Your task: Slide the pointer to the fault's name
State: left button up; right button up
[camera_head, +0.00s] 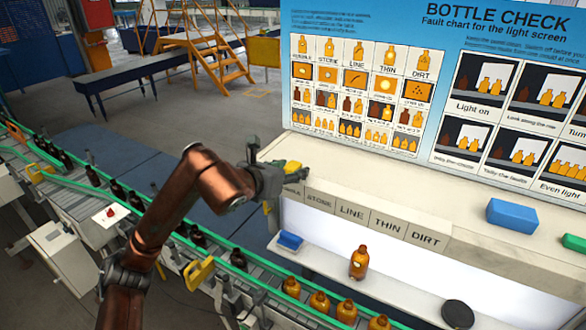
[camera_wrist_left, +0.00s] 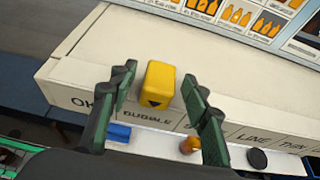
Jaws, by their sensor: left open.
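The yellow pointer (camera_head: 292,167), a block with a black triangle on it, sits on the pale ledge; it also shows in the left wrist view (camera_wrist_left: 159,84). Its triangle faces the label BUBBLE (camera_wrist_left: 147,115). My left gripper (camera_head: 273,185) is open, with one finger on each side of the pointer; contact is unclear. The label row also reads OK, STONE (camera_head: 320,202), LINE (camera_head: 351,213), THIN (camera_head: 387,226) and DIRT (camera_head: 425,239). An amber bottle (camera_head: 358,262) with a pale round spot stands before the lit screen. My right gripper is out of view.
The fault chart (camera_head: 360,85) stands behind the ledge. A blue block (camera_head: 511,215) and a green object (camera_head: 573,242) lie on the right. A small blue object (camera_head: 290,240) and a black disc (camera_head: 458,313) sit lower. A bottle conveyor (camera_head: 210,255) runs in front.

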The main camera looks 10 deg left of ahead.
pick_arm(q)
jog(key=v, duration=1)
jog(key=shift+s+a, duration=0.15)
jog(key=shift+s, duration=0.2)
